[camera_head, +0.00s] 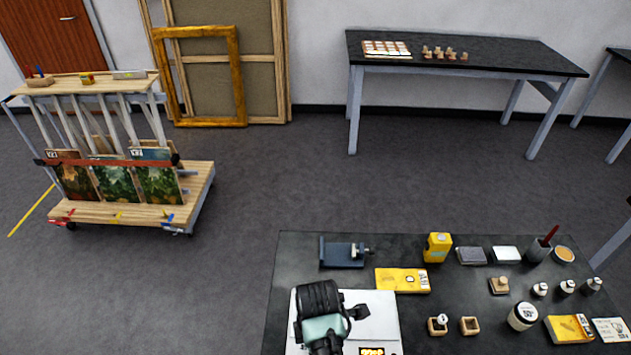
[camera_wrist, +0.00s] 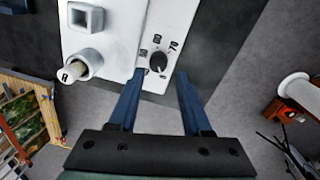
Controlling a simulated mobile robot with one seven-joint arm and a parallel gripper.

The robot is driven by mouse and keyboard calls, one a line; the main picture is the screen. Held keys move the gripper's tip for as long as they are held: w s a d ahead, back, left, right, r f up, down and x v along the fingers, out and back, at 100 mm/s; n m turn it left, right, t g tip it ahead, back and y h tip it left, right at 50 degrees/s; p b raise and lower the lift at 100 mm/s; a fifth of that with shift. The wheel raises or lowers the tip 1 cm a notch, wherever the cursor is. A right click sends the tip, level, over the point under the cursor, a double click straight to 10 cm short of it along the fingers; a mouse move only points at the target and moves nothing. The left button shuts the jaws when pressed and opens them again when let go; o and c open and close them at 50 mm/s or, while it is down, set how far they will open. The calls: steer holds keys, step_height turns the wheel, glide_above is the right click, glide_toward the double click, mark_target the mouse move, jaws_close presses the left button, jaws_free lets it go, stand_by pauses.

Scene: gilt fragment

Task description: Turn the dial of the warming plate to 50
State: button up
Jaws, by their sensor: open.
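The warming plate (camera_head: 383,310) is a white flat unit at the front of the dark table, partly hidden by my arm in the head view. Its dial (camera_wrist: 158,61) is a round black knob on a white panel, with printed numbers around it; I read 60 and 70, the others are too small. The dial's exact setting is unclear. My gripper (camera_wrist: 160,80) is open, its two blue fingers on either side of the dial in the picture, with nothing held. Whether they touch it, I cannot tell. In the head view, my arm's end hides the fingertips.
A square white holder (camera_wrist: 85,17) and a round white holder with a vial (camera_wrist: 76,68) stand left of the dial. A blue-grey clamp (camera_head: 343,254) sits behind.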

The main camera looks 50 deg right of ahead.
steer(key=shift+w+d+f, duration=0.1)
steer(key=shift+f, duration=1.1)
steer(key=shift+w+d+f, duration=0.1)
steer(key=shift+f, duration=1.05)
jaws_close()
